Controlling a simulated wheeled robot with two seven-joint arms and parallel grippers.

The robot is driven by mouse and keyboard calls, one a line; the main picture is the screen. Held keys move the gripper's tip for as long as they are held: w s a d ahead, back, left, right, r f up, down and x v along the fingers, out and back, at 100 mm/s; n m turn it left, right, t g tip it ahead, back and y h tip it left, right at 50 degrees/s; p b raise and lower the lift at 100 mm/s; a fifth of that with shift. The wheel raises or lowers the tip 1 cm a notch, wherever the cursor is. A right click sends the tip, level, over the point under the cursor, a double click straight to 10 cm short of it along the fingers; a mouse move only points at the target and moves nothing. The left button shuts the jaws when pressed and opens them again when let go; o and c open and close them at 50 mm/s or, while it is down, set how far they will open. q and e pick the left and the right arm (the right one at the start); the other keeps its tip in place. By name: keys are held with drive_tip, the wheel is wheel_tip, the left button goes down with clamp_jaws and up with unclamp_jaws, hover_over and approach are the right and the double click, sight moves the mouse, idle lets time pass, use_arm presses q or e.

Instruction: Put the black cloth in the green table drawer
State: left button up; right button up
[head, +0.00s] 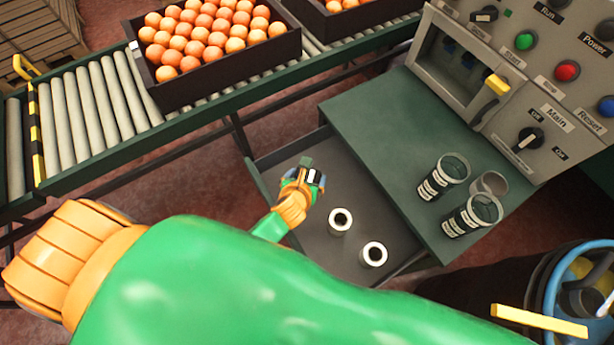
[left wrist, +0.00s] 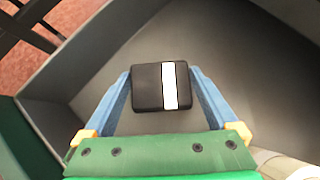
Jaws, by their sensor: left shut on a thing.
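The black cloth (left wrist: 148,88) looks like a small, flat, folded black block with a white stripe. In the left wrist view it sits between the blue fingers of my left gripper (left wrist: 163,92), which is shut on it. In the head view my left gripper (head: 309,174) and the black cloth (head: 314,177) are inside the outline of the open drawer (head: 276,157), toward its far left part. The drawer is pulled out from the green table (head: 365,115). I cannot tell whether the cloth touches the drawer floor (left wrist: 255,75). My right gripper is not in view.
Two white rolls (head: 340,221) (head: 373,254) stand in the drawer, right of my left gripper. Clear glasses with dark labels (head: 440,178) stand on the table by a control panel (head: 560,80). A crate of oranges (head: 185,93) rests on the roller conveyor (head: 100,100) behind.

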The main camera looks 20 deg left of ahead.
use_arm(q)
drive_tip(key=shift+f, duration=0.15)
drive_tip(key=o, duration=1.1)
drive_tip(key=shift+o, duration=0.2)
drive_tip(key=shift+r, duration=0.2)
drive_tip(key=a+p+v, duration=0.1)
drive_tip(key=p+v, duration=0.4)
drive_tip(key=v, duration=0.7)
drive_tip(key=shift+d, duration=0.5)
